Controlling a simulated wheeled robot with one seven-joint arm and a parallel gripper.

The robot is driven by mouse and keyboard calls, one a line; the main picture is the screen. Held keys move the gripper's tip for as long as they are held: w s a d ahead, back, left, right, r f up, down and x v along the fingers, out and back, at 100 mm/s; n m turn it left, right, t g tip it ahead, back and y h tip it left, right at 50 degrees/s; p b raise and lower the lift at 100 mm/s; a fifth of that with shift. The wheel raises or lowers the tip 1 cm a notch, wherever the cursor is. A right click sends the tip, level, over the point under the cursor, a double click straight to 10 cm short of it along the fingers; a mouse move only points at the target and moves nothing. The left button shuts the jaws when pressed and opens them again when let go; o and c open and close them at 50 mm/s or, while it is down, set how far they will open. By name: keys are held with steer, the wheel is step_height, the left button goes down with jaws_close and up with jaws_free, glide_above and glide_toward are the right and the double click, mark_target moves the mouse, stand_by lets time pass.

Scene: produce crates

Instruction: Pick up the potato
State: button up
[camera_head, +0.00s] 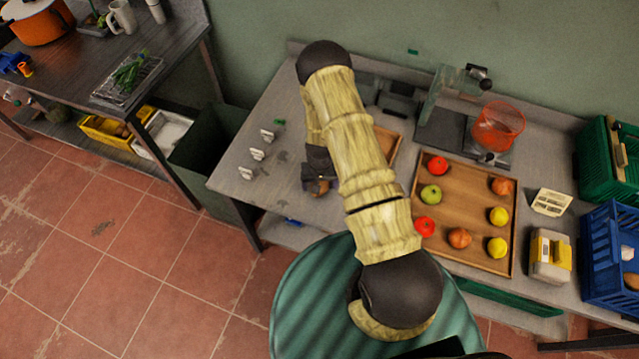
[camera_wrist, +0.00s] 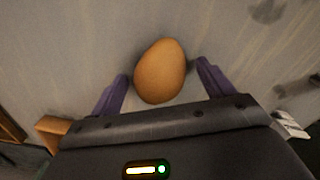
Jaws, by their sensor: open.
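The potato (camera_wrist: 160,72) is a smooth, orange-brown oval lying on the grey worktop in the wrist view. In the head view a small brown part of it (camera_head: 318,187) shows beneath my gripper (camera_head: 312,182), at the left part of the worktop. In the wrist view my gripper (camera_wrist: 162,88) is open, with one purple finger on each side of the potato. A narrow gap shows at each side, so the fingers look apart from it. The arm hides part of the worktop in the head view.
A wooden tray (camera_head: 462,257) with several fruits and vegetables lies to the right. A scale with a red bowl (camera_head: 497,126) stands behind it. Green (camera_head: 606,165) and blue (camera_head: 603,255) crates stand at the far right. Small white tags (camera_head: 257,154) lie left of my gripper.

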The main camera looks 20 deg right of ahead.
stand_by(0.5)
steer(key=c, duration=1.1)
steer(key=shift+r, duration=0.1)
step_height(320, 180, up, 10)
steer(key=b, duration=0.3)
steer(key=shift+b, duration=0.4)
